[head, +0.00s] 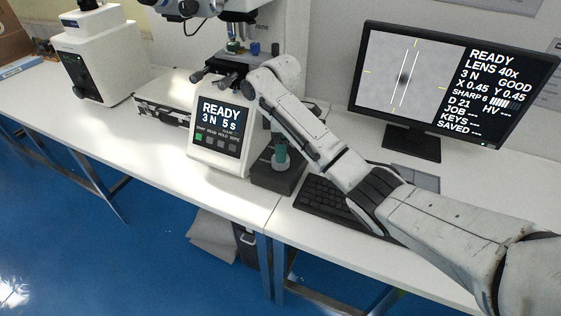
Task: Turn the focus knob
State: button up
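The hardness tester (215,165) stands on the bench left of centre, with a lit front panel (222,118) reading READY, 3 N, 5 s. My arm (345,165) reaches in from the lower right, and its white end lies at the right side of the tester, over its stage area. Dark parts (225,79) show there, and I cannot tell my fingers from parts of the stage. The focus knob cannot be clearly made out; my arm covers part of that side. A teal knob-like piece (281,156) stands on a dark block (275,178) beside the tester, below my arm.
A monitor (430,85) at the right reads READY, LENS 40x, GOOD, SHARP 6, and shows a dark spot between two lines. A keyboard (325,199) lies partly under my arm. A case (165,103) and another white instrument (105,55) stand left. The left front bench is clear.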

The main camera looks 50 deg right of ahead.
aim_at(279, 167)
jog(key=shift+f, duration=2.65)
jog(key=shift+c, duration=0.3)
jog(key=c, duration=1)
jog(key=shift+r+p, duration=0.1)
jog(key=shift+p, duration=0.25)
jog(key=shift+m+p, duration=0.3)
jog(key=shift+a+r+m+p, duration=0.1)
jog(key=shift+m+p, duration=0.5)
jog(key=shift+p, duration=0.05)
jog(key=m+p, duration=0.2)
jog(key=shift+m, duration=0.3)
jog(key=m+p, duration=0.2)
jog(key=m, duration=0.1)
jog(key=shift+m+p, duration=0.6)
jog(key=shift+m, duration=1.3)
